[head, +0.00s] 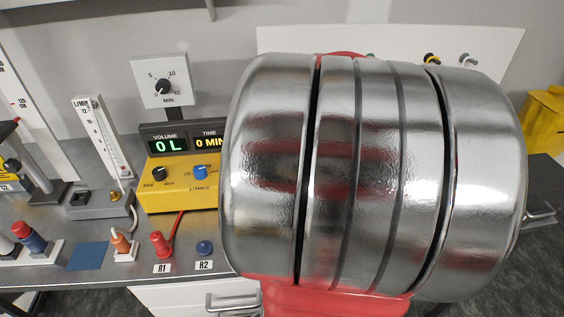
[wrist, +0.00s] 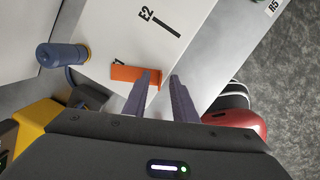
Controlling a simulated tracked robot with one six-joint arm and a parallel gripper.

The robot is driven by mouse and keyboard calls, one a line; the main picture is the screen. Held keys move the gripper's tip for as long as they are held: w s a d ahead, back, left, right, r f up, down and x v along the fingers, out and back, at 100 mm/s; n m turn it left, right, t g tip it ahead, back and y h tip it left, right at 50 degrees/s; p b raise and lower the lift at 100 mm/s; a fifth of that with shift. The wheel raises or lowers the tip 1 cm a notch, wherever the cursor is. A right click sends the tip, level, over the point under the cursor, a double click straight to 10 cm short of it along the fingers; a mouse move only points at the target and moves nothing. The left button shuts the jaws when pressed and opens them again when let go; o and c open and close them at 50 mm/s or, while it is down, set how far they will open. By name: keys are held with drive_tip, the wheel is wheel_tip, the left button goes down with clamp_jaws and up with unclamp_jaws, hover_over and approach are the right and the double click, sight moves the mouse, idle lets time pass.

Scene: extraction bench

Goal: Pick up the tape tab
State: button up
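In the wrist view an orange strip, which looks like the tape tab (wrist: 128,74), lies on a white panel (wrist: 205,30) marked E2. My gripper (wrist: 163,78) is open, with its two grey fingers a clear gap apart. The left finger overlaps the strip's right end in the picture, and a bit of orange shows between the fingers. I cannot tell how far the fingers are above it or whether they touch. In the head view neither the strip nor my fingers can be made out; a large metal arm link of mine hides the right half of the bench.
A red rounded thing (wrist: 238,123) lies right of my fingers. In the head view a yellow meter box (head: 178,182), a blue mat (head: 87,256), a red plug (head: 161,245) and a blue one (head: 204,248) are on the bench.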

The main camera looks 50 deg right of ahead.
clamp_jaws()
idle(0.3)
idle(0.3)
drive_tip(key=shift+r, duration=0.15)
wheel_tip(320, 180, up, 10)
idle(0.5)
idle(0.4)
